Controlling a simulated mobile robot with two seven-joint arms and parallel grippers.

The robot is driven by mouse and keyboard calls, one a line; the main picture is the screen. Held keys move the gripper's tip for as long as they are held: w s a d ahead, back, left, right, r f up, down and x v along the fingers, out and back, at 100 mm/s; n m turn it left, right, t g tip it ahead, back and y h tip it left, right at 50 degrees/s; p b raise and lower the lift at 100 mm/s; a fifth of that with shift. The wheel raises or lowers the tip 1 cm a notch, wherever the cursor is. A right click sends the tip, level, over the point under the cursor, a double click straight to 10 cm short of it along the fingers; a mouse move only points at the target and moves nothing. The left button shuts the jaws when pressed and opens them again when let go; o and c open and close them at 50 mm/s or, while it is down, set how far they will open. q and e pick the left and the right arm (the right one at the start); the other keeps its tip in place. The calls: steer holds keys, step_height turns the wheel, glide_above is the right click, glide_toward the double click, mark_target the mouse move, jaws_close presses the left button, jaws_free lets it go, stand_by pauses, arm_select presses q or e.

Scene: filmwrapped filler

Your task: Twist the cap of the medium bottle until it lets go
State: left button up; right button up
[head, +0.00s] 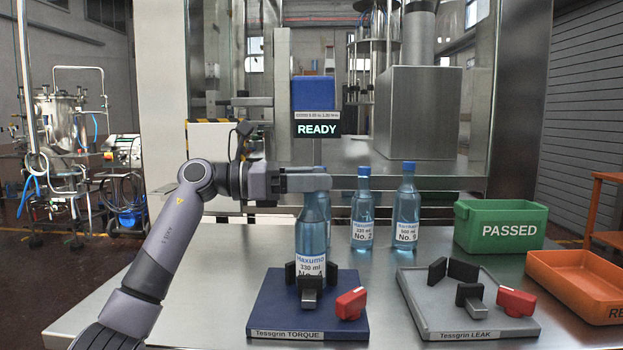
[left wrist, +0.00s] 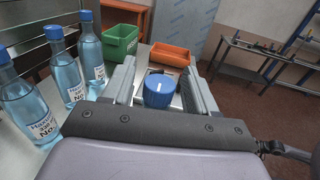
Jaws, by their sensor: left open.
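The medium bottle (head: 312,235), labelled 330 ml, stands upright on the blue Tessgrin TORQUE base (head: 262,312), among its dark clamp jaws (head: 310,283). The base has a red handle (head: 350,303). My left gripper (head: 318,182) reaches in from the left at the top of this bottle and hides its cap in the head view. In the left wrist view the blue cap (left wrist: 159,91) lies between the two fingers of my left gripper (left wrist: 161,75). The gripper is open, with a gap visible on each side of the cap. My right gripper is not in view.
Bottle No. 2 (head: 362,215) and a taller bottle (head: 406,212) stand behind; another is partly hidden behind the medium bottle. A grey Tessgrin LEAK base (head: 425,318), green PASSED bin (head: 500,228) and orange bin (head: 575,285) are at right. A display (head: 317,130) reads READY.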

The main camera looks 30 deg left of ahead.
arm_select(q)
steer(key=c, duration=0.9)
steer(key=shift+c, duration=0.2)
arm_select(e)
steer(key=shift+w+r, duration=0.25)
